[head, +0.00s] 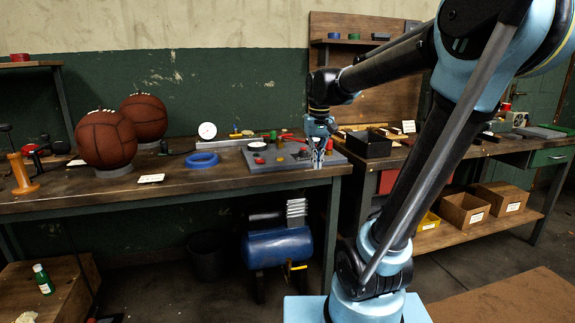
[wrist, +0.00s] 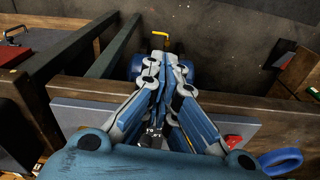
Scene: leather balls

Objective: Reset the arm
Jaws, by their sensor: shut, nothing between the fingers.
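My gripper (head: 318,160) hangs from my blue and black arm near the right front corner of the left workbench (head: 60,199), over the grey board (head: 343,156). In the wrist view my gripper (wrist: 166,62) points down past the bench's front edge. Its fingers are shut with nothing between them. Two brown leather balls rest on stands at the left of the bench: a nearer ball (head: 105,140) and a farther ball (head: 146,116). Both are away from my gripper.
A blue ring (head: 202,160) and a white dial gauge (head: 207,130) lie left of the board. A black bin (head: 368,144) stands on the right bench.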

